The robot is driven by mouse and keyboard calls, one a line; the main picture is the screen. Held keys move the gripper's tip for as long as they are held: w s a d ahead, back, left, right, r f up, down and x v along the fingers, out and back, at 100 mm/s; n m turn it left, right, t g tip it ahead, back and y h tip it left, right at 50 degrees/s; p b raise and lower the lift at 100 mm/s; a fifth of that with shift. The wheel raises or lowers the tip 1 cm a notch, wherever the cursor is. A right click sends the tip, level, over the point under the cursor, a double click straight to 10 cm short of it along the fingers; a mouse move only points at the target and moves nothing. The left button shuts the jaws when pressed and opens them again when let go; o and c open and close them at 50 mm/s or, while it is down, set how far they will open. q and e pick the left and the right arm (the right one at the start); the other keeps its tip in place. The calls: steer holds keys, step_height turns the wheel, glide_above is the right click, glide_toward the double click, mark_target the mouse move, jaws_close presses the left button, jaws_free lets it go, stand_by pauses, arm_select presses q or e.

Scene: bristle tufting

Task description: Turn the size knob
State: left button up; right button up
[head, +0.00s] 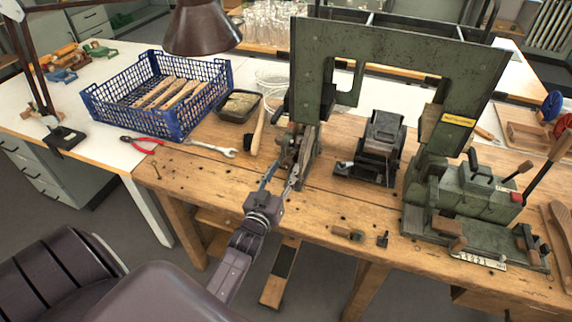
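A green tufting machine (400,45) with a tall frame stands on the wooden workbench (200,168). I cannot tell for sure which part is the size knob; several small levers and wooden-ended handles show on the machine's lower right block (478,190). My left gripper (281,176) is in front of the machine's lower left end, above the bench's front edge. Its two fingers are spread and point away toward the metal parts (303,150) there. Nothing shows between the fingers, though the tips blend with those parts. My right gripper is not in view.
A blue crate (190,118) with wooden pieces stands on the left. Red pliers (142,143), a wrench (212,149), a dark tray (239,105) and a brush lie nearby. A black block device (380,145) stands under the frame. Small pieces (347,233) lie near the front edge.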

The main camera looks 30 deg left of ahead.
arm_select(q)
steer(key=shift+x, duration=1.15)
jaws_close()
steer(key=m, duration=0.5)
steer(key=shift+m+b, duration=0.3)
steer(key=shift+m, duration=1.6)
